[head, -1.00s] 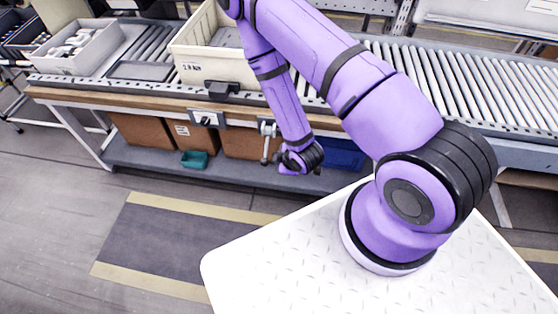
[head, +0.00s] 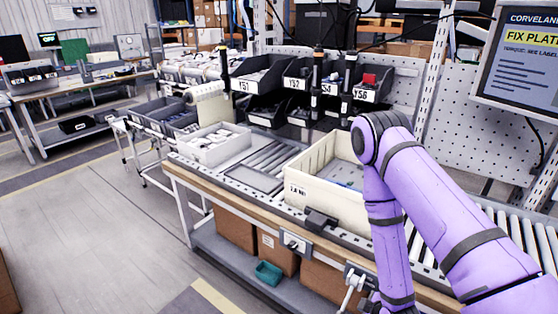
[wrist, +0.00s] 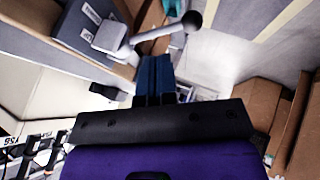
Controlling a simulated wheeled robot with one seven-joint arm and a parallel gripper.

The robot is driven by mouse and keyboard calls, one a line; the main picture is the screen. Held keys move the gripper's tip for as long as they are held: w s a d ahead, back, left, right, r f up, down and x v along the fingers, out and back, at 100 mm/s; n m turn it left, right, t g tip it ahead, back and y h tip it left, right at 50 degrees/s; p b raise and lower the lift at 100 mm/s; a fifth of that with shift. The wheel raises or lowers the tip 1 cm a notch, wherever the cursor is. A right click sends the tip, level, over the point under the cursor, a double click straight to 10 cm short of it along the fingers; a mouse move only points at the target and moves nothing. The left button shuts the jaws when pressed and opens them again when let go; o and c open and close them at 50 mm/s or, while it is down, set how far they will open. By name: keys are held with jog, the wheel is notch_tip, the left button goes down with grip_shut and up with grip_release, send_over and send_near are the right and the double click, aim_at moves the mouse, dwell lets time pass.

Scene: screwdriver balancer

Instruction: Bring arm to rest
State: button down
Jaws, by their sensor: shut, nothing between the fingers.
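My purple arm (head: 440,195) folds down from its elbow in front of the conveyor bench in the head view. Its lower end is cut off by the bottom edge, and the fingers do not show there. In the wrist view my gripper (wrist: 154,66) is shut, its blue fingers together and empty. A grey lever with a round knob (wrist: 150,33) appears just beyond the fingertips; I cannot tell whether they touch it. The lever also shows in the head view (head: 352,285), close beside my wrist.
A cream bin (head: 325,180) and a white tray (head: 214,145) sit on the roller conveyor (head: 285,157). Cardboard boxes (head: 235,230) and a green tub (head: 268,273) are on the shelf below. Dark labelled bins (head: 258,78) stand behind. The floor at left is clear.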

jog(key=w+r+m+h, duration=0.15)
jog(key=w+r, duration=0.25)
jog(key=r, duration=0.4)
jog(key=w+r+m+y, duration=0.1)
jog(key=w+r+m, duration=0.1)
jog(key=w+r, duration=0.45)
notch_tip(320, 180, up, 18)
jog(key=s+d+m, duration=0.2)
jog(key=s+m, duration=0.1)
jog(key=s+d+r+m+g+h, duration=0.1)
jog(key=s+r, duration=0.3)
jog(key=r, duration=0.3)
jog(key=s+d+r+m, duration=0.1)
jog(key=s+r+m, duration=0.1)
jog(key=s+r, duration=0.45)
jog(key=s+d+r+m+g, duration=0.1)
jog(key=s+r+m, duration=0.1)
jog(key=s+r, duration=0.8)
jog(key=s, duration=0.3)
jog(key=shift+s+m, duration=0.25)
jog(key=shift+m, duration=0.1)
